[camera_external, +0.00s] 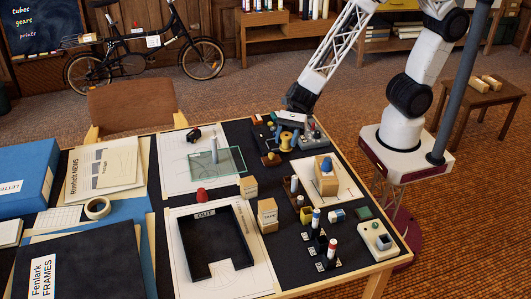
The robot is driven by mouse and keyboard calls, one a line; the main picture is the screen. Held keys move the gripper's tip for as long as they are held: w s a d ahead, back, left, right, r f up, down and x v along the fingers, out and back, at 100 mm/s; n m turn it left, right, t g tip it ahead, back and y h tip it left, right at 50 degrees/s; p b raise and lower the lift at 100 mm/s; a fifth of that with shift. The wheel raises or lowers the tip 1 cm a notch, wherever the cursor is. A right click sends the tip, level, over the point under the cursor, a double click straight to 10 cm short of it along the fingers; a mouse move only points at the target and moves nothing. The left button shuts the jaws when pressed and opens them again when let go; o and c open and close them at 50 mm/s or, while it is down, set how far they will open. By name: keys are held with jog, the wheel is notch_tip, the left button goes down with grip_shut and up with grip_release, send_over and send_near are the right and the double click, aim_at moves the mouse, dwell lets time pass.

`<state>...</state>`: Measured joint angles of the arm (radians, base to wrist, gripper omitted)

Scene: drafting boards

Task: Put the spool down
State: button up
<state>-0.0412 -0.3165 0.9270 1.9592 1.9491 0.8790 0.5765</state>
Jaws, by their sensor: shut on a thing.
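A yellow spool (288,142) with a blue part is at the far right of the dark drafting board. My gripper (290,131) reaches down over it from above and is shut on it. The fingertips are small and partly hidden, so their exact hold on the spool is hard to see. I cannot tell whether the spool touches the board or hangs just above it.
Small items crowd round the spool, including a grey device (313,135) and a brown block (270,159). A glass plate (217,171) lies left. A wooden block with a blue knob (325,178) stands in front. A black tray (183,243) lies front left.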

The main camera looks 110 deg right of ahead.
jog(key=m+t, duration=0.1)
jog(key=d+m+h, duration=0.1)
jog(key=t+h, duration=0.1)
jog(key=shift+w+d+r+m+t, duration=0.15)
jog(key=shift+w+r+m+t, duration=0.15)
jog(key=shift+w+m, duration=0.1)
jog(key=shift+w+d+f+m+t+h, duration=0.1)
jog(key=shift+d+f+m+t+h, duration=0.25)
jog(key=shift+f+m+h, duration=0.35)
jog(key=shift+s+d+f+m+t+h, duration=0.1)
jog(key=shift+d+f+m+t+h, duration=0.3)
jog(key=shift+f, duration=0.55)
jog(key=shift+w+d+f+m+t+h, duration=0.1)
jog(key=shift+d+f+m+t+h, duration=0.2)
jog(key=shift+f+m+h, duration=0.4)
jog(key=shift+f, duration=0.15)
jog(key=shift+f, duration=2.85)
jog(key=shift+f, duration=2.1)
jog(key=shift+f, duration=0.1)
